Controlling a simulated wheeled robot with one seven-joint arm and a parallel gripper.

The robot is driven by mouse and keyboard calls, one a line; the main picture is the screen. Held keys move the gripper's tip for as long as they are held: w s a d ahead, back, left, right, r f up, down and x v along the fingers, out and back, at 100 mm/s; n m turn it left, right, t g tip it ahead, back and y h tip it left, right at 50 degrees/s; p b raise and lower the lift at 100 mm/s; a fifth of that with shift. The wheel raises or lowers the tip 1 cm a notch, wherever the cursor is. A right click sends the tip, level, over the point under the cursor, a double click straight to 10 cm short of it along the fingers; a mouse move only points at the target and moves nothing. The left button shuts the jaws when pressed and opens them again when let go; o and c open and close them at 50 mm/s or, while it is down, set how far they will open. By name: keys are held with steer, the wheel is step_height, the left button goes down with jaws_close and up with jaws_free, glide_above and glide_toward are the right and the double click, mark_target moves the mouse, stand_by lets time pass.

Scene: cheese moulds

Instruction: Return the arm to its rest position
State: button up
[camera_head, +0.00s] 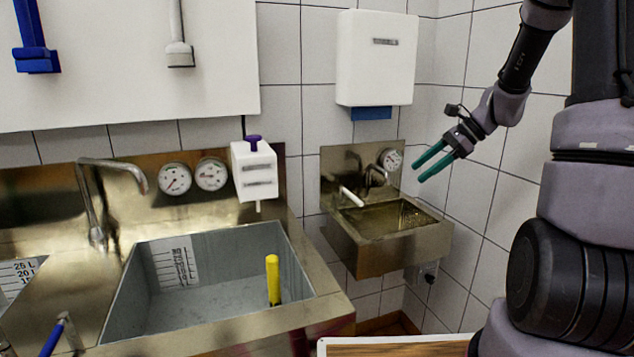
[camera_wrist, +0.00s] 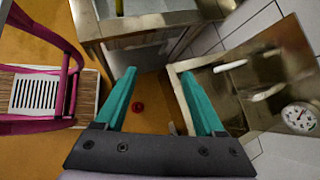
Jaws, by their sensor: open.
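My gripper (camera_head: 430,166) has two teal fingers and is held in the air at the right of the head view, in front of the tiled wall and above the right edge of the small wall sink (camera_head: 405,222). Its fingers point left and downward. In the wrist view my gripper (camera_wrist: 158,100) shows its fingers wide apart, with nothing between them but the floor below. My arm reaches up from the gripper to the top right of the head view.
A large steel basin (camera_head: 210,320) with a yellow-handled tool (camera_head: 273,280) stands at left. A white dispenser (camera_head: 376,60) hangs above the small sink. The wrist view shows a magenta-framed chair (camera_wrist: 70,85) at left and a red object (camera_wrist: 138,107) on the orange floor.

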steer(key=s+a+r+n+t+h, duration=0.1)
steer(key=s+r+n+t+h, duration=0.1)
steer(key=s+r+n, duration=0.5)
steer(key=s+a+r+n+t+h, duration=0.1)
steer(key=s+r+n+t+h, duration=0.2)
steer(key=s, duration=1.1)
step_height(320, 180, up, 6)
steer(key=n+h, duration=0.1)
steer(key=n, duration=0.2)
steer(key=shift+s+a+f+n+h, duration=0.15)
steer(key=shift+s+a+n+h, duration=0.1)
steer(key=shift+s+n+h, duration=0.15)
